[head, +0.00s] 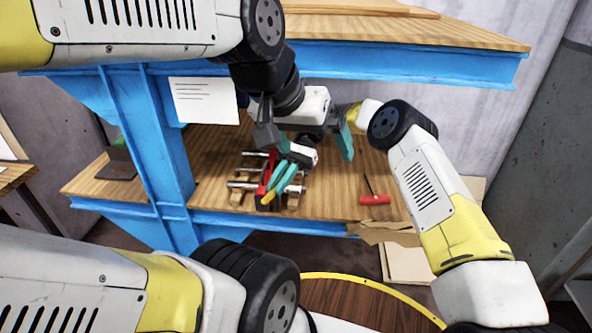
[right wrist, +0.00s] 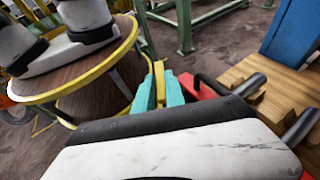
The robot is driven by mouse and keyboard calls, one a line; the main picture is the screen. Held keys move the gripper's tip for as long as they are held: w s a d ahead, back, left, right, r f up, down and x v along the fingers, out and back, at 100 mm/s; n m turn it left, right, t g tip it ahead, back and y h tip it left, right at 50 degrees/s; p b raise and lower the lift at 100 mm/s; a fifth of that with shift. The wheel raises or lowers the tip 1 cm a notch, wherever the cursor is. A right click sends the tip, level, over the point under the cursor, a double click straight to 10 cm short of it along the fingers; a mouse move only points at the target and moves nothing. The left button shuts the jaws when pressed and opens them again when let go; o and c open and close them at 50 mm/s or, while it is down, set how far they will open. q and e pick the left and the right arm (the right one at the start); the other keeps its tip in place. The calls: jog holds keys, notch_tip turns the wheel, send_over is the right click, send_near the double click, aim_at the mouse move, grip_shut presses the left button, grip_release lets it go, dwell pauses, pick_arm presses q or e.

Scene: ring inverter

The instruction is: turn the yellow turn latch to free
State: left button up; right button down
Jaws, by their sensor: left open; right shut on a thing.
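The yellow turn latch (head: 268,197) sits at the front of a fixture with a red part (head: 268,170) and metal rods on the wooden shelf. My right gripper (head: 276,188) is shut on the latch. The right wrist view shows the yellow latch (right wrist: 160,72) between the teal fingertips, beside the red part (right wrist: 196,86). My fingers hide much of it, so its exact angle is unclear. My left gripper (head: 316,148) is open and empty, above and behind the right gripper, its teal fingers spread wide.
The metal rods (head: 243,185) rest on wooden blocks. A red-handled tool (head: 375,200) lies at the shelf's right. Blue posts and an upper shelf (head: 420,65) frame the space. A paper sheet (head: 205,100) hangs at left. The shelf between fixture and tool is clear.

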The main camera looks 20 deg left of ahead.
jog(key=shift+n+h, duration=0.4)
jog(key=shift+h, duration=0.1)
jog(key=c, duration=1.4)
grip_release()
